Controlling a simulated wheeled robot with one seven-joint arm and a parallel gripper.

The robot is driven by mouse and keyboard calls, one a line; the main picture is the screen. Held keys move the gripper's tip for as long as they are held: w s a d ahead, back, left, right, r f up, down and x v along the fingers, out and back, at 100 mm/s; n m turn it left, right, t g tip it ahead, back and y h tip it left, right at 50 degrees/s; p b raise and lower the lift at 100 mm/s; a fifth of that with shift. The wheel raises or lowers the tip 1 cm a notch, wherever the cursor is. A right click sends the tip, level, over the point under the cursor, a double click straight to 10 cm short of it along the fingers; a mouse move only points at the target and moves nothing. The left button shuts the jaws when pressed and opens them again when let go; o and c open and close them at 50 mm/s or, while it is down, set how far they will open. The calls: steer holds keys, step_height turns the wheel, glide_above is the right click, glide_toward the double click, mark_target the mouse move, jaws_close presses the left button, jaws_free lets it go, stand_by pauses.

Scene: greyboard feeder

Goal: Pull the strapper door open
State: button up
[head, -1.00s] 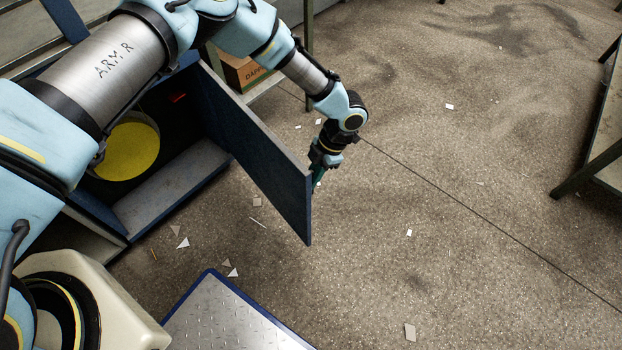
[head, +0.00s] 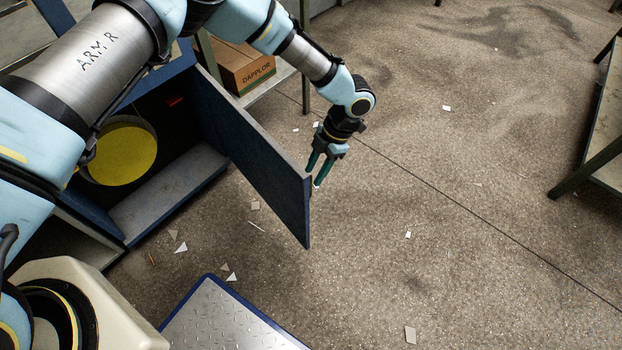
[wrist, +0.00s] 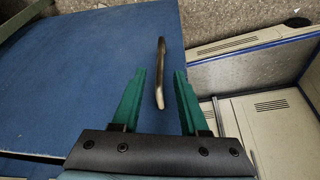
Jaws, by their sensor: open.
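The blue strapper door (head: 258,158) stands swung well out from the cabinet in the head view, showing the dark inside. In the wrist view the door's blue face (wrist: 90,70) fills the left and middle. A metal handle (wrist: 160,75) stands on it, between and beyond the two green fingers. My gripper (head: 318,172) is open and empty, just to the right of the door's outer edge in the head view. In the wrist view my gripper (wrist: 157,100) is spread around the near part of the handle, apart from it on both sides.
A yellow disc (head: 122,153) shows inside the cabinet. A treaded plate with blue edging (head: 228,318) lies in front. A cardboard box (head: 242,72) sits on a shelf behind the door. Floor to the right is open with scattered scraps; a bench (head: 596,150) stands far right.

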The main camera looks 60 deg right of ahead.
steer(key=v, duration=0.6)
steer(key=shift+r, duration=0.15)
steer(key=shift+d, duration=0.15)
